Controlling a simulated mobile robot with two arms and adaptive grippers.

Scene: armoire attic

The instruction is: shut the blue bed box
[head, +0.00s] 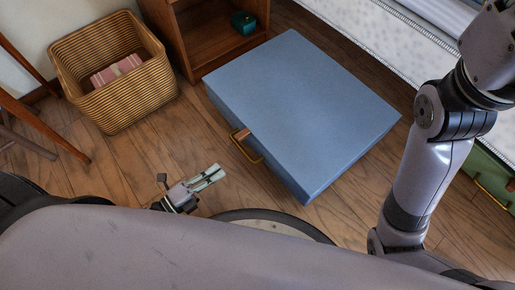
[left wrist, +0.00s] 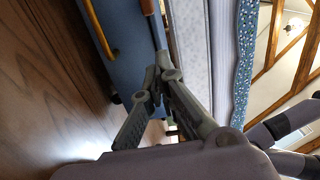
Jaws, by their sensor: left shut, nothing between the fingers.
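The blue bed box (head: 305,105) lies on the wooden floor in the middle of the head view. Its broad top looks flat and down on the body, and I see no clear gap. A brass handle (head: 247,150) with a wooden grip is on its near left side. My left gripper (head: 220,172) is shut and empty, low over the floor, apart from the box and just nearer to me than the handle. In the left wrist view my fingers (left wrist: 160,78) are together in front of the blue box (left wrist: 125,55). My right gripper is out of view.
A wicker basket (head: 117,96) with a pink cloth (head: 115,70) stands at the left. A wooden cabinet (head: 205,45) holding a small teal box (head: 243,22) is behind. A bed (head: 395,35) is at the upper right, and a green box (head: 490,172) lies at the right edge.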

